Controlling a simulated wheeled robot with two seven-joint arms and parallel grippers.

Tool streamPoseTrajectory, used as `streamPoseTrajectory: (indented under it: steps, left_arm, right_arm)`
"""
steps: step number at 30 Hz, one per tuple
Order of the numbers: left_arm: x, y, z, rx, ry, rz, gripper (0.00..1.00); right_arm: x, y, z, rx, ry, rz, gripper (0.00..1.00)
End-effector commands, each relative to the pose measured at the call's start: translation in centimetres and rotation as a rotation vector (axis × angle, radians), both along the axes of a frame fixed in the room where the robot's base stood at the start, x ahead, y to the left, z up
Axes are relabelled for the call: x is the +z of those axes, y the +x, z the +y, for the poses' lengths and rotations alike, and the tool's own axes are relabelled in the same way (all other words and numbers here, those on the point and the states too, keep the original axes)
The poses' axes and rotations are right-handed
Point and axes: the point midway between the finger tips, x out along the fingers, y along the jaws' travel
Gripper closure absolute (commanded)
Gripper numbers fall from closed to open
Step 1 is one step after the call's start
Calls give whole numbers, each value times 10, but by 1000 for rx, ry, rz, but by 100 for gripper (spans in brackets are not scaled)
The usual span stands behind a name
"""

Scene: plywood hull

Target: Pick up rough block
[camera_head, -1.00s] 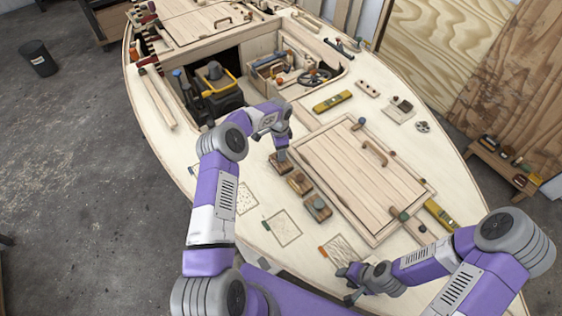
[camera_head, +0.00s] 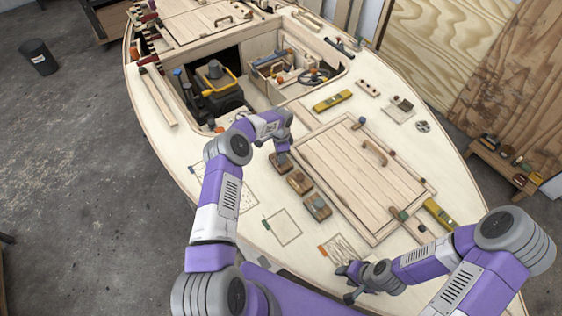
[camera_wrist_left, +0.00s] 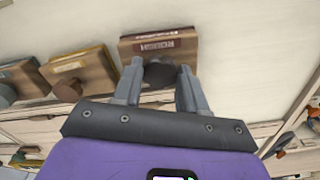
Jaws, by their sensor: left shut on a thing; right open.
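The rough block (camera_head: 280,163) is a small brown wooden block with a dark red label and a dark round knob. It is the farthest of three similar blocks beside the hatch. In the left wrist view the rough block (camera_wrist_left: 150,44) lies just beyond the fingertips, its label facing up. My left gripper (camera_head: 283,149) is above it, and in the left wrist view its fingers (camera_wrist_left: 160,82) are shut on the knob. I cannot tell whether the block is clear of the deck. My right gripper (camera_head: 347,284) is open and empty near the front deck edge.
The other two blocks (camera_head: 299,182) (camera_head: 317,207) stand close by in the same row. The planked hatch (camera_head: 365,175) is to their right. Drawn outlines, including one square (camera_head: 283,228), lie on otherwise bare deck at left and front. An open cockpit (camera_head: 225,65) lies behind.

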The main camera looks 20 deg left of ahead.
Motion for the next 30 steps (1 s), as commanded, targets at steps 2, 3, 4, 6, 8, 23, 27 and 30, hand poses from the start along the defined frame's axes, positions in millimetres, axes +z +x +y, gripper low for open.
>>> streamPoseTrajectory:
  steps: [2, 3, 4, 6, 8, 23, 27, 30]
  left_arm:
    - [0, 0, 0, 0, 0, 0, 100]
    - [1, 0, 0, 0, 1, -1, 100]
    - [1, 0, 0, 0, 1, -1, 100]
    - [1, 0, 0, 0, 1, -1, 100]
    - [1, 0, 0, 0, 0, -1, 100]
    - [80, 1, 0, 1, 1, -3, 100]
    - [96, 1, 0, 1, 0, -1, 100]
    - [100, 0, 0, 1, -1, 1, 100]
  right_arm:
    - [0, 0, 0, 0, 0, 0, 57]
    - [0, 0, 0, 0, 0, 0, 57]
    - [0, 0, 0, 0, 0, 0, 57]
    - [0, 0, 0, 0, 0, 0, 57]
    - [0, 0, 0, 0, 0, 0, 57]
    - [-8, 0, 0, 0, 0, 0, 57]
    - [-8, 0, 0, 0, 0, 0, 57]
    - [-9, 0, 0, 0, 0, 0, 57]
